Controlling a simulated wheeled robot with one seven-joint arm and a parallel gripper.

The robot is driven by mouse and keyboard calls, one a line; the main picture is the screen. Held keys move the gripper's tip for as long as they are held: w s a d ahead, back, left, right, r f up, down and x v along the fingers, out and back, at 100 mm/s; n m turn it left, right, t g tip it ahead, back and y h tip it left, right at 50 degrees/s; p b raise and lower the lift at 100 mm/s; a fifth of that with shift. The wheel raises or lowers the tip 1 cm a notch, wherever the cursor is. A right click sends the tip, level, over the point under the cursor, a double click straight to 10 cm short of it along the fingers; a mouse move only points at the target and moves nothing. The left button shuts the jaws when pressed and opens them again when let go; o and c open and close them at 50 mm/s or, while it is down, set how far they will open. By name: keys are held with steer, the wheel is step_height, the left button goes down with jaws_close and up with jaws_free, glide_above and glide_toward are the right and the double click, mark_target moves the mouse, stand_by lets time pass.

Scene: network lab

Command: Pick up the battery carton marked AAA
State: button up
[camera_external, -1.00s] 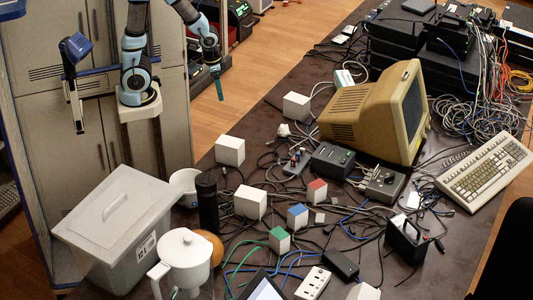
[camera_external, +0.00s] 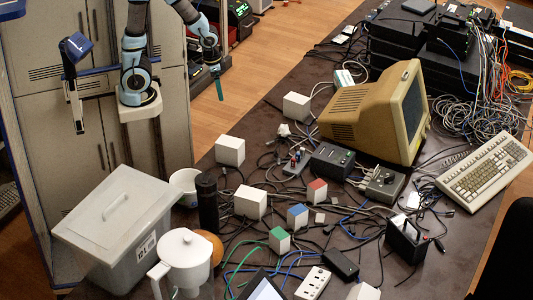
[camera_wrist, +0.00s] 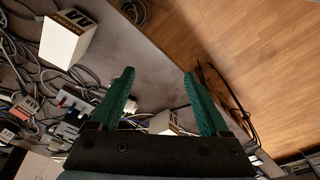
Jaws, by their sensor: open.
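Several plain white cartons stand on the dark table; one (camera_external: 230,151) is at the left, one (camera_external: 250,203) nearer the front, and one (camera_external: 296,106) farther back. No AAA mark can be read on any of them in the external view. Another white carton (camera_wrist: 163,123) shows low between the fingers, partly hidden by my gripper (camera_wrist: 158,72). My gripper is open and empty; in the external view it (camera_external: 219,96) hangs beyond the table's left edge.
Loose cables cover much of the table. Small blue-topped (camera_external: 297,216), red-topped (camera_external: 317,191) and green-topped (camera_external: 279,240) boxes sit among them. A beige monitor (camera_external: 365,112), grey lidded bin (camera_external: 117,213), black cylinder (camera_external: 207,203) and white jug (camera_external: 186,260) stand around. Floor lies left.

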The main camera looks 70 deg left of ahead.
steer(key=shift+o, duration=0.3)
steer(key=shift+o, duration=1.3)
steer(key=shift+r, duration=0.1)
